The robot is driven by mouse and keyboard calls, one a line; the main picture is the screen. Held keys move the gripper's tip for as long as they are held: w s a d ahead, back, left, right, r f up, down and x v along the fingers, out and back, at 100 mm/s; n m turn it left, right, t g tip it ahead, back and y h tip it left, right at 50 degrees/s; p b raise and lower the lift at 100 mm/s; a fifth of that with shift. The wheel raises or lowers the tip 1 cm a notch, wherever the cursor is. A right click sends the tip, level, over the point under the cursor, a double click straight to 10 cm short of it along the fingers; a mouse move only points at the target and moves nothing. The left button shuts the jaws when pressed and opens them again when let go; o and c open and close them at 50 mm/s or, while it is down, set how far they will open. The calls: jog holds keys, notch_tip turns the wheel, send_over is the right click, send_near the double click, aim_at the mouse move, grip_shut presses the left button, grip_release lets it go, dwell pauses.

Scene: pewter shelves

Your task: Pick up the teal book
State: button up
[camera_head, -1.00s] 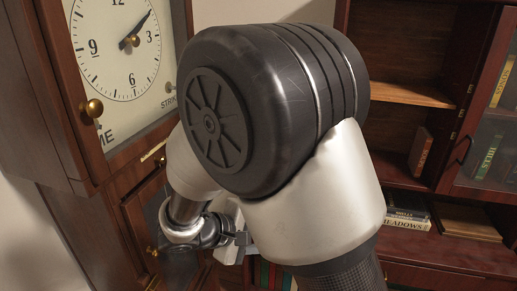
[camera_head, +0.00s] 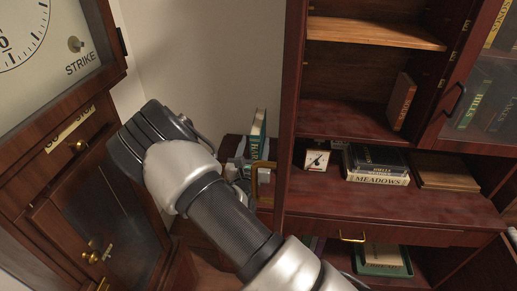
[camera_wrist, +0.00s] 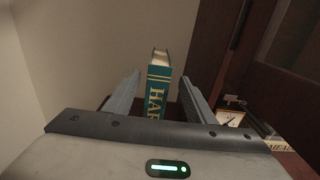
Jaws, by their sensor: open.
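The teal book (camera_head: 258,128) stands upright on a low dark wooden surface in the gap between the clock and the shelves. In the wrist view its teal spine with yellow letters (camera_wrist: 158,88) faces me, and pale page edges show on top. My gripper (camera_wrist: 161,76) is open, with one finger on each side of the book in that view. In the head view my gripper (camera_head: 250,165) is in front of the book and covers its lower part. I cannot tell whether the fingers touch it.
The tall shelf unit (camera_head: 293,120) rises close on the right of the book. A small clock (camera_head: 317,160) and a stack of books (camera_head: 377,179) sit on its shelf. The clock cabinet (camera_head: 100,190) stands on the left. A bare wall is behind.

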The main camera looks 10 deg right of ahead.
jog(key=x, duration=0.5)
jog(key=b+x, duration=0.1)
jog(key=x, duration=0.4)
jog(key=shift+w+a+f, duration=0.1)
jog(key=shift+w+f, duration=0.05)
jog(key=shift+f, duration=0.1)
grip_shut()
dwell(0.9)
jog(key=shift+r, duration=0.1)
